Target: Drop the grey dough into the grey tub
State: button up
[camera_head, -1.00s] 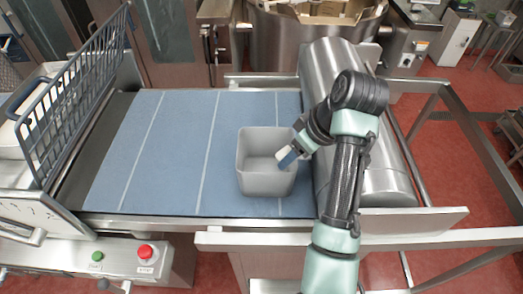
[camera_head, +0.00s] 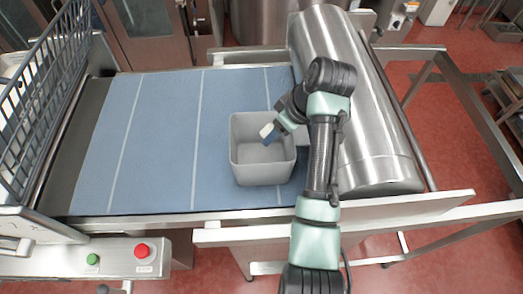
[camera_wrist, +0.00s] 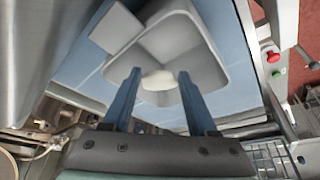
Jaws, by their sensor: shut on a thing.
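The grey tub (camera_head: 262,175) stands on the blue belt, open at the top, and fills the upper middle of the wrist view (camera_wrist: 203,65). My gripper (camera_head: 269,134) is over the tub's opening, towards its back right, pointing down and left. In the wrist view its two blue fingers (camera_wrist: 159,78) are a little apart and shut on the grey dough (camera_wrist: 158,80), a pale rounded lump between the tips. The tub's inside shows behind the dough. How far the dough is above the tub floor I cannot tell.
A large steel cylinder (camera_head: 350,100) lies right of the tub, close to my arm. A dark wire rack (camera_head: 45,90) stands at the left. The blue belt (camera_head: 150,140) left of the tub is clear. A panel with a red button (camera_head: 142,250) is at the front.

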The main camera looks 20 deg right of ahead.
jog(key=shift+f, duration=0.3)
jog(key=o, duration=1.4)
jog(key=shift+r, duration=0.1)
jog(key=v, duration=1.2)
jog(key=shift+s+r, duration=0.15)
jog(key=shift+r, duration=0.2)
jog(key=shift+d, duration=0.1)
